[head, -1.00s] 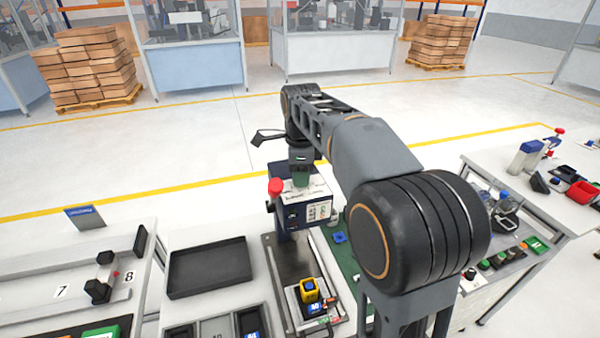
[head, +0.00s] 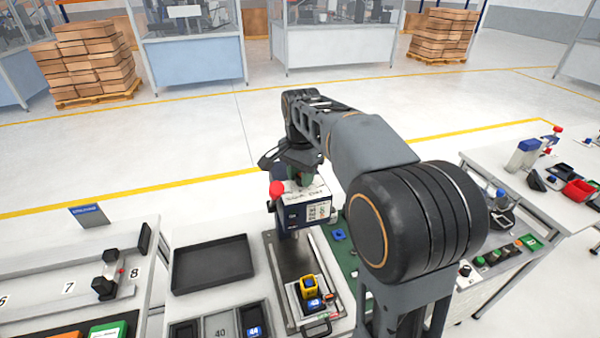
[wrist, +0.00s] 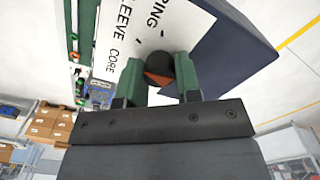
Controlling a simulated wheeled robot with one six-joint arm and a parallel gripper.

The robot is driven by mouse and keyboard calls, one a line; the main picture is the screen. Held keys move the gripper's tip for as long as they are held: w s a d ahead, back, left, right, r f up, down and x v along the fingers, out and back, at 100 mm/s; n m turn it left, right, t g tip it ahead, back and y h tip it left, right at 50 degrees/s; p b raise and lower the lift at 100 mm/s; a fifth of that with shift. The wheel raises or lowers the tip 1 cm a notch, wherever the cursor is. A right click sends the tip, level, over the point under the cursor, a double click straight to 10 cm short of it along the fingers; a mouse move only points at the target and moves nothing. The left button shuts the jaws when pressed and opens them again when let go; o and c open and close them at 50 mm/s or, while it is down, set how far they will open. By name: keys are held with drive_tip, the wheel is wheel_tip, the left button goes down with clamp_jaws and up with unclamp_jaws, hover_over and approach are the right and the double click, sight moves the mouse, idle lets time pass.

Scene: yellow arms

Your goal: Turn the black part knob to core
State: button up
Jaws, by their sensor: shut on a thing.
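The black part knob (wrist: 158,65) sits on the white label panel (wrist: 118,38) of a dark blue box, which also shows in the head view (head: 307,214). In the wrist view my gripper (wrist: 160,78) has its two green fingers closed on either side of the knob. A reddish-brown patch shows on the knob between the fingers. The panel reads "SLEEVE" and "CORE", with part of a word ending in "PING". Which word the knob points to cannot be told. In the head view my gripper (head: 303,177) is over the box top, and the knob is hidden.
A red knob or button (head: 276,189) stands at the box's left edge. A fixture with a yellow block (head: 309,286) lies in front of the box. A black tray (head: 212,264) lies to the left. Another bench with bins stands at the right.

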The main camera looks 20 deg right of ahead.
drive_tip(key=n, duration=0.5)
drive_tip(key=shift+n+p, duration=0.3)
drive_tip(key=shift+p, duration=0.1)
drive_tip(key=shift+n, duration=0.3)
drive_tip(key=o, duration=0.9)
wheel_tip(320, 180, up, 14)
drive_tip(key=shift+f, duration=0.1)
idle(0.6)
drive_tip(key=s+f+n+t, duration=0.1)
drive_tip(key=s+f, duration=0.4)
drive_tip(key=s+f+n+t, duration=0.2)
drive_tip(key=s+f, duration=0.4)
drive_tip(key=s+f+n+t, duration=0.1)
drive_tip(key=s+f, duration=0.4)
drive_tip(key=s, duration=0.1)
drive_tip(key=shift+s+a+f+t, duration=0.1)
drive_tip(key=shift+s+f+t, duration=0.05)
drive_tip(key=shift+f+t, duration=0.2)
